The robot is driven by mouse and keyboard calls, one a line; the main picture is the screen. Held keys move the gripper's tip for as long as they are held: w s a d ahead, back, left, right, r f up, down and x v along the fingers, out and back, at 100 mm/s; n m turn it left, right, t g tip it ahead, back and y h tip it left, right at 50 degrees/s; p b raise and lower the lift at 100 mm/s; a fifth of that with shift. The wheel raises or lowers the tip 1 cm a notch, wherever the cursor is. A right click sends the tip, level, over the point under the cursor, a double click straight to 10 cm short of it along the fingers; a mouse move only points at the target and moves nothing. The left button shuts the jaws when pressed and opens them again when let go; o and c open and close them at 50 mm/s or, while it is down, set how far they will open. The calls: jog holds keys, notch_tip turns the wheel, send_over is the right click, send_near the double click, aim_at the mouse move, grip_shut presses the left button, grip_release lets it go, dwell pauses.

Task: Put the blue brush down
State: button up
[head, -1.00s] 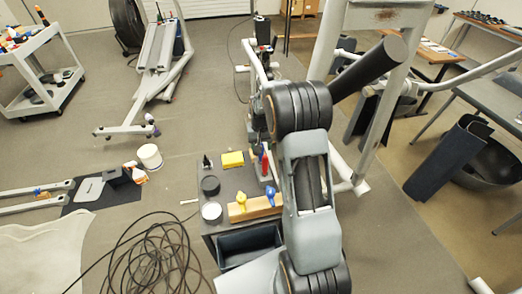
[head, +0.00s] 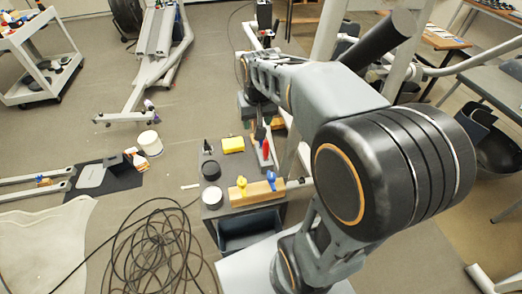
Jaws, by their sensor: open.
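A small blue item, seemingly the blue brush (head: 271,179), stands upright in a wooden block (head: 256,194) on the dark cart top. A yellow item (head: 241,182) stands beside it in the same block. My gripper (head: 261,128) points down over the back of the cart, small and partly hidden by my own arm. It is open, and I see nothing held in it. It is behind the blue item and apart from it.
The cart (head: 214,212) also bears a yellow sponge (head: 233,145), a black round tin (head: 211,170), a white round tin (head: 212,197) and a red-handled tool (head: 265,150) in a grey tray. Coiled black cable (head: 155,255) lies on the floor at left.

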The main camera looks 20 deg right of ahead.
jog(key=s+a+n+t, duration=0.2)
jog(key=s+a, duration=0.2)
jog(key=s, duration=0.7)
jog(key=shift+s+f, duration=0.3)
jog(key=shift+f, duration=0.1)
jog(key=shift+c, duration=0.2)
